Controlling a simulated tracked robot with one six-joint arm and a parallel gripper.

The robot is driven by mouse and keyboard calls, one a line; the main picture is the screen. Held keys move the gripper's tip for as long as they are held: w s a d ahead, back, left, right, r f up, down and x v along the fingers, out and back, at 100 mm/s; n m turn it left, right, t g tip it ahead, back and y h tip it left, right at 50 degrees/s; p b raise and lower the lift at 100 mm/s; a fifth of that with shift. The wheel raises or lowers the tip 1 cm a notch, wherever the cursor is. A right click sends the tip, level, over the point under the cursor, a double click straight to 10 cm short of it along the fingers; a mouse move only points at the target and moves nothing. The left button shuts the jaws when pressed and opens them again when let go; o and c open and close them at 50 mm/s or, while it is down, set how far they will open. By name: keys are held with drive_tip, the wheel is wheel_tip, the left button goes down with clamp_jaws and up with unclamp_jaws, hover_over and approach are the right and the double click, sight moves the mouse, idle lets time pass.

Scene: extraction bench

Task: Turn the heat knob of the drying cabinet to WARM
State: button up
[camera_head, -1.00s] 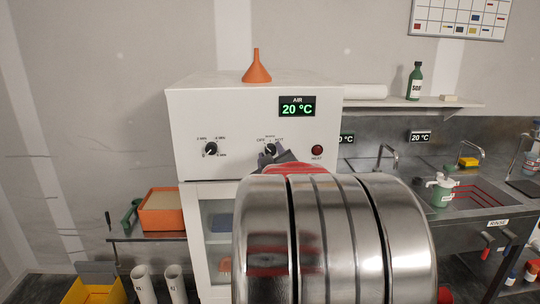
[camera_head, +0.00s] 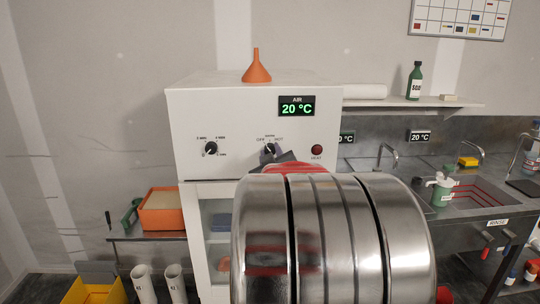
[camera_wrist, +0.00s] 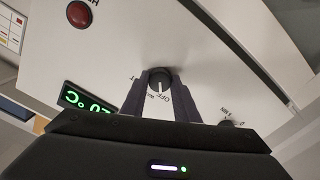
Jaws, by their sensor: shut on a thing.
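The drying cabinet (camera_head: 235,115) is a white box with a front panel. Its heat knob (camera_wrist: 160,75) is dark with a white pointer line, at the panel's middle right. OFF, WARM and HOT labels surround it. In the wrist view the pointer is aimed down the picture, between the OFF and WARM labels; which is nearer is hard to tell. My gripper (camera_wrist: 160,88) has its two dark fingers on either side of the knob and is shut on it. In the head view my gripper (camera_head: 270,156) is at the knob, partly hidden by my arm.
A timer knob (camera_head: 211,148) is left of the heat knob, a red heat lamp (camera_head: 317,150) right of it. The green display (camera_head: 297,107) reads 20 °C. An orange funnel (camera_head: 257,70) stands on top. A sink (camera_head: 485,194) is at right.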

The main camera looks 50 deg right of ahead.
drive_tip(key=shift+m, duration=3.8)
drive_tip(key=shift+f, duration=0.1)
drive_tip(key=o, duration=1.1)
drive_tip(key=shift+c, duration=0.2)
